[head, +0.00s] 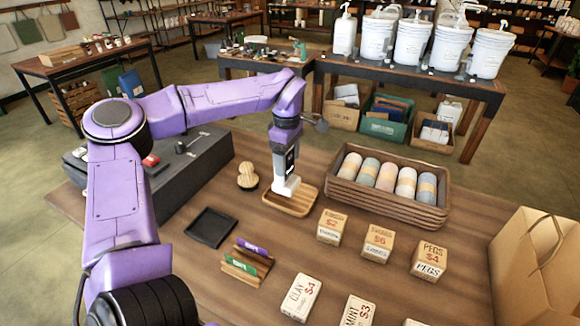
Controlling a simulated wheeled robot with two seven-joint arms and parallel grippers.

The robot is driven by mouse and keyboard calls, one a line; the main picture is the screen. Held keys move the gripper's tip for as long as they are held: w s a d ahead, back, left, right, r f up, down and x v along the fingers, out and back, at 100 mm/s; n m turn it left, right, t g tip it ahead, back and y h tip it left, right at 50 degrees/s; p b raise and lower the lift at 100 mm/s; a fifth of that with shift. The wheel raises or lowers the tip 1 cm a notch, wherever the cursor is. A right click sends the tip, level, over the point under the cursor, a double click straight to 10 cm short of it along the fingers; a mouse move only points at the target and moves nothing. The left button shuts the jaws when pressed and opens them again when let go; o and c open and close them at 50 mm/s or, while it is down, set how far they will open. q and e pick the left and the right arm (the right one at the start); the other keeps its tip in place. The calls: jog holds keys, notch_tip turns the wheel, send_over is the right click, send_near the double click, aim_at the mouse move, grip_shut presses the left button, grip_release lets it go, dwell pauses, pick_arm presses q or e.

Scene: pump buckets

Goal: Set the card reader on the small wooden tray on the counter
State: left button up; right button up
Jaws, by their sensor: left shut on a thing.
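The card reader (286,186) is a small white block, held upright at the end of my left arm. My left gripper (285,168) is shut on it, and the gripper's body hides its upper part. The small wooden tray (302,208) lies on the wooden counter directly below. The reader's lower end is over the left-back part of the tray; I cannot tell whether it touches the tray floor. My right gripper is out of view.
Right of the tray stands a wooden crate (392,212) of rolled cloths. A wooden brush (247,177) is to the left, a black square tray (211,227) front left. Price blocks (332,227) and a card holder (246,263) are in front. A paper bag (535,265) stands far right.

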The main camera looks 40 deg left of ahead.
aim_at(291, 174)
pick_arm(q)
jog(key=f, duration=0.2)
jog(key=w+f, duration=0.1)
jog(key=shift+w+d+f, duration=0.1)
jog(key=shift+d+f, duration=0.1)
jog(key=shift+f, duration=0.15)
jog(key=shift+a+f, duration=0.1)
jog(key=shift+f, duration=0.15)
jog(key=o, duration=1.8)
jog(key=shift+f, duration=0.15)
notch_tip(291, 174, up, 12)
jog(key=shift+r+b, duration=0.2)
jog(key=shift+b, duration=0.2)
